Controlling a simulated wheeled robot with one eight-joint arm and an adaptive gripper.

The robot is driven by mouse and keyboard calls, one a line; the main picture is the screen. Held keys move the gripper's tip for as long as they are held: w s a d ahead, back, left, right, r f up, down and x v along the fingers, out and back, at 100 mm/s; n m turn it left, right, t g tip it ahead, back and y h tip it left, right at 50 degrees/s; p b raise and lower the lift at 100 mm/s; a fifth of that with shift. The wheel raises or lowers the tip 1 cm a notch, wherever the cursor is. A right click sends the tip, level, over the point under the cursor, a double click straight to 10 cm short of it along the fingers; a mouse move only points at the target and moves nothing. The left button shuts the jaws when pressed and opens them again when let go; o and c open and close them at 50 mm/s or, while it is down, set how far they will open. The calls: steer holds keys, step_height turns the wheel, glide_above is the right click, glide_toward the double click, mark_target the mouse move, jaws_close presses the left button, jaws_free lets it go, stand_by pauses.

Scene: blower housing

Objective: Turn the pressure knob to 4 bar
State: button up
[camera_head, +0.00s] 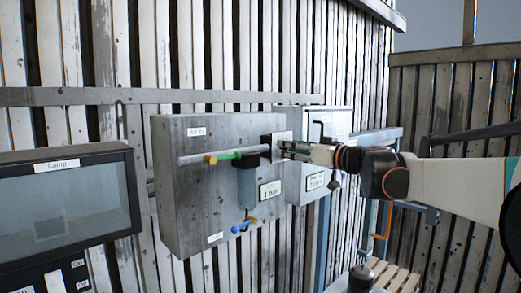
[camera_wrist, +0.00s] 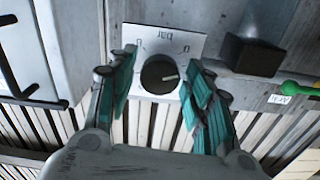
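The black pressure knob (camera_wrist: 159,75) sits on a white dial plate (camera_wrist: 165,42) marked "bar", upside down in the wrist view. Its white pointer line points to the right there. The dial's numbers are too small or covered to read surely. My gripper (camera_wrist: 158,68) is open, with one teal-padded finger on each side of the knob; a gap shows on both sides, though I cannot tell the depth. In the head view my gripper (camera_head: 284,150) is at the plate (camera_head: 282,140) on the grey panel box's right side, and the knob is hidden.
The grey panel box (camera_head: 185,215) carries a pipe with green and yellow handles (camera_head: 228,155), a blue handle (camera_head: 240,228) and a "1 bar" label (camera_head: 270,190). A second grey box (camera_head: 338,120) stands right behind it. A "Lamp" cabinet (camera_head: 70,200) is at left. A black block (camera_wrist: 252,54) sits near the plate.

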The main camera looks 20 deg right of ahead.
steer(key=shift+w, duration=0.1)
steer(key=c, duration=0.6)
steer(key=shift+m, duration=0.4)
steer(key=shift+a+m+b, duration=0.1)
steer(key=shift+m+b, duration=1.1)
steer(key=shift+m, duration=9.3)
steer(key=o, duration=1.1)
